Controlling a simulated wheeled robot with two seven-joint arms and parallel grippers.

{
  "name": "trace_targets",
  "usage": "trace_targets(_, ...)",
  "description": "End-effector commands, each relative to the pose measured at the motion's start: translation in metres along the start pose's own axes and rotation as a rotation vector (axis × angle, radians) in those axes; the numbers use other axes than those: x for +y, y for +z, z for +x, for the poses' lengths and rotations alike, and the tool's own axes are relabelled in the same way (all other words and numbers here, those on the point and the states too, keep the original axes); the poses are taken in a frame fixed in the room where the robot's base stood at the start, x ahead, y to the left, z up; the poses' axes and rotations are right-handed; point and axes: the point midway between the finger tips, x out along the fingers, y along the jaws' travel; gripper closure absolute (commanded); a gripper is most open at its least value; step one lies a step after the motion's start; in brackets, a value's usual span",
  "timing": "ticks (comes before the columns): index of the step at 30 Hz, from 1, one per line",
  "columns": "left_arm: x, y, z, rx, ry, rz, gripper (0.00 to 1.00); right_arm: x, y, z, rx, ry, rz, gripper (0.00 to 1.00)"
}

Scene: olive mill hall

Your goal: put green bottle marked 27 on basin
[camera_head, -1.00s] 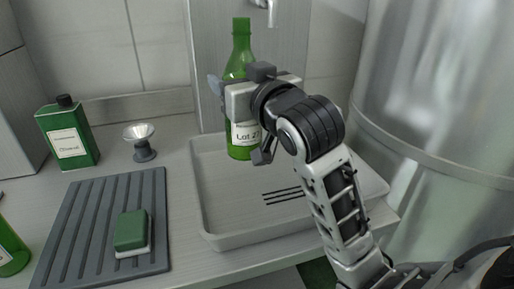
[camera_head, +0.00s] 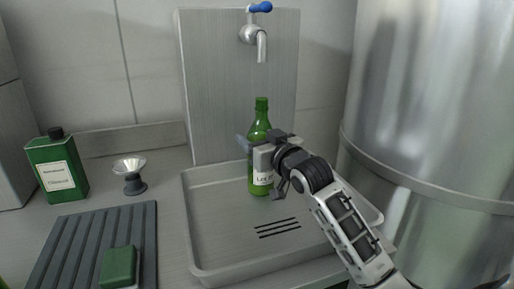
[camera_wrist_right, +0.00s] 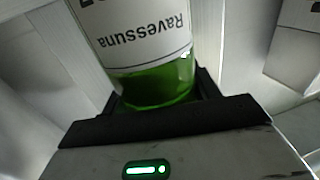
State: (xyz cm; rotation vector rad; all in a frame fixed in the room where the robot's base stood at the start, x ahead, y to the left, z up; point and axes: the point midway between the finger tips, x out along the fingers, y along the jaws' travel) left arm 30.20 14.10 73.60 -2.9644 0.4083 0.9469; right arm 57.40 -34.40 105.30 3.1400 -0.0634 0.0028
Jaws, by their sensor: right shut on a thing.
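The green bottle (camera_head: 262,117) is upright, with a white label partly covered by my gripper; only "Lot" shows clearly now. My right gripper (camera_head: 262,163) is shut around its middle. The bottle is over the back part of the grey basin (camera_head: 222,232), its bottom low, near the basin floor; I cannot tell whether it touches. In the right wrist view the bottle (camera_wrist_right: 160,84) sits between the dark jaws (camera_wrist_right: 160,112), its label reading "Ravessuna" upside down. My left gripper is not in view.
A tap with a blue handle (camera_head: 260,7) is on the panel behind the basin. To the left are a green canister (camera_head: 58,168), a small metal funnel-like piece (camera_head: 131,176), and a ribbed dark mat (camera_head: 80,246) with a green sponge (camera_head: 119,267). A large steel tank (camera_head: 440,110) stands right.

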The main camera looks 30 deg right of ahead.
Motion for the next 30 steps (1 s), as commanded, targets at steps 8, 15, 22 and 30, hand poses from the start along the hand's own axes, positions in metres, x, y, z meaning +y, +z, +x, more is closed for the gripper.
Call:
trace_targets(8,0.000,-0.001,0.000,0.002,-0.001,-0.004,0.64,-0.002,0.020,-0.001,0.003,-0.002,0.000,0.80)
trace_targets(15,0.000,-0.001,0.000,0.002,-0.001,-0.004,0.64,-0.002,0.022,-0.001,0.002,-0.002,0.000,0.80)
trace_targets(22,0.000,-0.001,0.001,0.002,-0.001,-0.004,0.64,-0.002,0.025,-0.001,-0.003,-0.002,0.001,0.18)
trace_targets(30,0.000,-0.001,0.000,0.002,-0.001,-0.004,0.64,-0.002,0.021,-0.002,-0.002,-0.002,0.001,0.18)
